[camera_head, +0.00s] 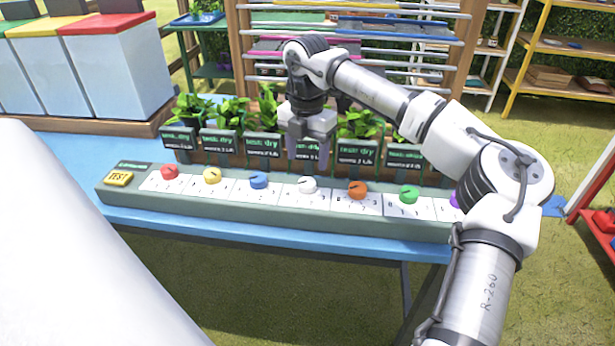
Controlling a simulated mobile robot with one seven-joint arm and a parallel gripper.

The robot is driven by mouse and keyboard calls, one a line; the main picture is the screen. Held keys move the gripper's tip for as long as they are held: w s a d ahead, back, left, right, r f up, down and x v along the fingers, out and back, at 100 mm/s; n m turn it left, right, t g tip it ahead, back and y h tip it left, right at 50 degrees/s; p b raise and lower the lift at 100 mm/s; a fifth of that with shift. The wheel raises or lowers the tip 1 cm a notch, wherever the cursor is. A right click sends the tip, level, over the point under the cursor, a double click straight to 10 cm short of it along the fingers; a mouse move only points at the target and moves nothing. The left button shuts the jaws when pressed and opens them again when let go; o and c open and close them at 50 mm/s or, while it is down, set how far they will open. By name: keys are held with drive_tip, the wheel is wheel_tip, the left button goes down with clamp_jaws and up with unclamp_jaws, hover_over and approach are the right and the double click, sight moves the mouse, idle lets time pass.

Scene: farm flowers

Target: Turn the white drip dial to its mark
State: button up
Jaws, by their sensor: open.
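The white drip dial (307,185) sits on a white scale plate in the row of dials on the grey-green control panel (270,209). It has a dark pointer line on top; its exact mark is too small to read. My gripper (309,162) points down just above and behind the white dial, apart from it. Its jaws are open and empty. It partly hides a black sign and the plant behind it.
Red (169,172), yellow (212,175), blue (258,180), orange (357,190) and green (409,194) dials flank the white one. A TEST button (118,179) is at the panel's left end. Potted plants with black signs (356,151) stand close behind. My arm covers the panel's right end.

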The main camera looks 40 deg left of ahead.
sight(307, 181)
wheel_tip(307, 181, down, 7)
idle(0.3)
drive_tip(key=c, duration=1)
